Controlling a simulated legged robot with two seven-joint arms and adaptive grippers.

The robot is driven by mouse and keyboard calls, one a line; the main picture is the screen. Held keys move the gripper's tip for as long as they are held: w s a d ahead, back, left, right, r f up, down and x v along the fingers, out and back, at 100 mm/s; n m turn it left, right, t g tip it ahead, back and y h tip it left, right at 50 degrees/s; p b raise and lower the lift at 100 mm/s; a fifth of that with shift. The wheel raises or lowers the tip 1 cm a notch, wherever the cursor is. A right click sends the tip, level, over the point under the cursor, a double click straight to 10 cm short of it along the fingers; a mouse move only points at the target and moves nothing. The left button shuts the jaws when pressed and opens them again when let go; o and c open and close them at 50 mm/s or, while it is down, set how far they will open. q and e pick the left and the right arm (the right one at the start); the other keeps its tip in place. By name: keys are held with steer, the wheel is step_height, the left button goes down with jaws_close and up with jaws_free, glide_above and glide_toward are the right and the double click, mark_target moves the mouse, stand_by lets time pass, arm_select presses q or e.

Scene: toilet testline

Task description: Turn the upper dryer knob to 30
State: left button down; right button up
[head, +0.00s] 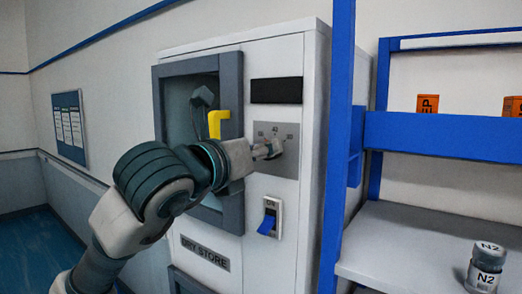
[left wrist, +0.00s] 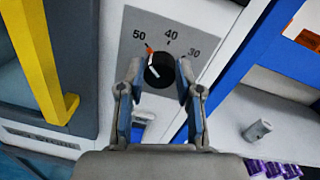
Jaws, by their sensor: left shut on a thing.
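The dryer knob (left wrist: 160,70) is a black round dial on a grey plate (head: 262,134) marked 50, 40 and 30. Its white pointer with an orange tip points up and left, near the 50 side. My left gripper (left wrist: 160,76) has one finger on each side of the knob and is shut on it. In the head view my left gripper (head: 268,150) reaches the plate from the left and hides the knob. My right gripper is not in view.
Below the plate is a blue switch (head: 269,219). A yellow handle (head: 218,120) is on the grey-framed door to the left. A blue shelf post (head: 338,150) stands close on the right, with N2 canisters (head: 486,266) on the shelf.

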arm_select(q)
steer(key=m+p, duration=0.1)
steer(key=m, duration=0.5)
steer(key=m+p, duration=0.1)
steer(key=m, duration=0.6)
steer(key=m+h+p, duration=0.1)
steer(key=m, duration=0.6)
steer(key=shift+d+f, duration=0.2)
steer(key=shift+f, duration=0.2)
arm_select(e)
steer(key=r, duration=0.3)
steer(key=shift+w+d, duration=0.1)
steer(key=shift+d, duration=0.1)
arm_select(q)
steer(key=shift+m, duration=0.4)
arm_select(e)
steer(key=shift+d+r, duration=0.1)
